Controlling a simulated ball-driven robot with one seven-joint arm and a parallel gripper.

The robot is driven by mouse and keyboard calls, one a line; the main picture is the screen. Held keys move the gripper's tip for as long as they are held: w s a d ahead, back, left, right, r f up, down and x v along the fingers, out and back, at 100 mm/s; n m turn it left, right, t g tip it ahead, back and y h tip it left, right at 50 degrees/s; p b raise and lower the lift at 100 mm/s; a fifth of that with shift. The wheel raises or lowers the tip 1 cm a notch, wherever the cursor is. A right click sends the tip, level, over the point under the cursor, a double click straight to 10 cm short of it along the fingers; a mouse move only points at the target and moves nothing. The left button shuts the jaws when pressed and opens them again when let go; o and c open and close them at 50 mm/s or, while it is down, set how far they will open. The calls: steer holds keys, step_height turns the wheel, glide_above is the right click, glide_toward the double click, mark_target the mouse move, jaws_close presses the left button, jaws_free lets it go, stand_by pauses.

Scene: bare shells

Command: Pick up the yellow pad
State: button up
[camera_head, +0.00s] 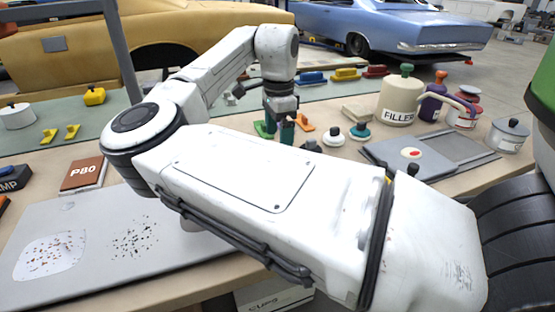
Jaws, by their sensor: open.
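Several yellow things show on the workbench. A yellow block (346,75) lies in a row at the back, between a blue block and a red one. Another yellow block with a dark knob (94,96) sits on the green mat at the left. I cannot tell which is the pad. My gripper (284,122) points down over the middle of the bench, open. It is nearer than the row of blocks and apart from both yellow blocks. A dark teal thing (287,134) shows at its fingertips; I cannot tell whether they touch.
My arm hides much of the bench front. Blue (313,78) and red (375,71) blocks flank the yellow one. An orange piece (305,123) lies right of my gripper. Small yellow clips (50,136) lie left.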

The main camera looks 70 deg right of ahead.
steer(key=shift+f+b, duration=0.5)
steer(key=shift+f, duration=2.15)
steer(key=shift+c, duration=0.4)
steer(key=c, duration=1)
steer(key=shift+r, duration=0.1)
steer(key=r, duration=0.2)
steer(key=r+p, duration=0.1)
steer(key=r, duration=0.1)
steer(key=shift+s+a, duration=0.15)
steer(key=shift+s, duration=0.15)
steer(key=s+a+r, duration=0.2)
steer(key=s+r, duration=0.1)
steer(key=s, duration=0.1)
steer(key=s+a+r+p, duration=0.1)
steer(key=s+a+r, duration=0.1)
steer(key=s+r, duration=0.1)
steer(key=s+a+r+p, duration=0.1)
steer(key=s+a+r, duration=0.1)
steer(key=s, duration=0.2)
steer(key=shift+s+a+r, duration=0.15)
steer(key=shift+s+r, duration=0.2)
steer(key=shift+r, duration=0.05)
